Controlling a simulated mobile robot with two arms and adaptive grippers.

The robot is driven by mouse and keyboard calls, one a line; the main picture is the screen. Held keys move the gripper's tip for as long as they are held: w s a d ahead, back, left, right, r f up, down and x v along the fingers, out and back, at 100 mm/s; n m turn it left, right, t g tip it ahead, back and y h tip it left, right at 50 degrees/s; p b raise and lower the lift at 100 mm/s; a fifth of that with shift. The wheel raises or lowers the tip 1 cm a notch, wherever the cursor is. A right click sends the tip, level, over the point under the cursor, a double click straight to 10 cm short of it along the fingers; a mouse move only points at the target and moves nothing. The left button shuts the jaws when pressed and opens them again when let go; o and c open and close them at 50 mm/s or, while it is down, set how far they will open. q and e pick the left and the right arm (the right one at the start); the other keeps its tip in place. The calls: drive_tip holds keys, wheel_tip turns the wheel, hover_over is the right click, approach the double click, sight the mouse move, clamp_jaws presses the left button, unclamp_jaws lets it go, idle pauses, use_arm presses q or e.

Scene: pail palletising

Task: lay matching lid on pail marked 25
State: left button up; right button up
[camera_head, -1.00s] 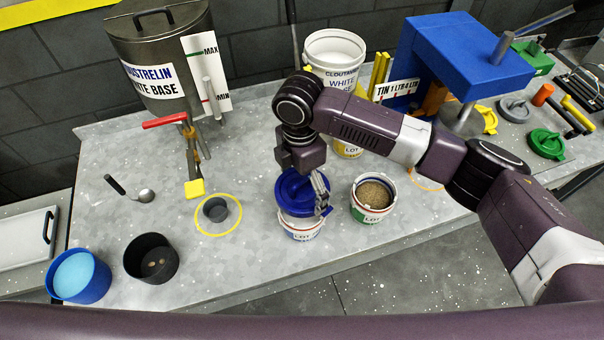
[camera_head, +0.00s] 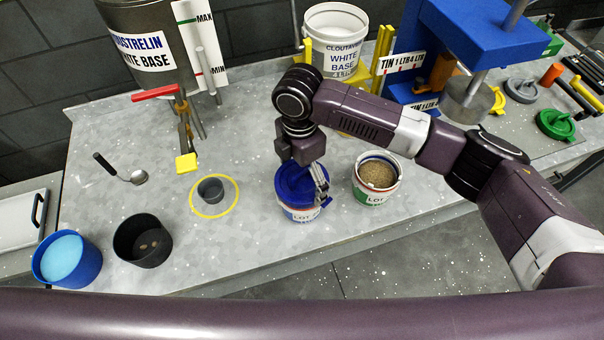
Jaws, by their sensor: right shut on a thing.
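My right gripper (camera_head: 318,184) is shut on a blue lid (camera_head: 290,184), holding it near its right side. The lid is over the mouth of a white pail with a blue label band (camera_head: 300,213) and hides its rim. I cannot tell whether the lid touches the rim all round. The label reads "LOT" and the number is not legible. To its right stands an open pail with a green label band (camera_head: 369,193), filled with a brown grainy material. My left gripper is not in view.
A yellow ring (camera_head: 233,205) with a grey cup (camera_head: 210,190), a black pot (camera_head: 142,241) and a blue tub (camera_head: 66,258) are at left. A white tub (camera_head: 335,38) and blue press (camera_head: 470,30) stand behind. Grey (camera_head: 521,90) and green (camera_head: 556,124) lids lie at right.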

drive_tip(key=shift+f+p, duration=0.35)
drive_tip(key=shift+p, duration=0.65)
idle(1.8)
drive_tip(key=o, duration=0.7)
drive_tip(key=shift+o, duration=0.2)
drive_tip(key=shift+r+p, duration=3.55)
drive_tip(key=shift+p, duration=0.15)
drive_tip(key=shift+f, duration=0.1)
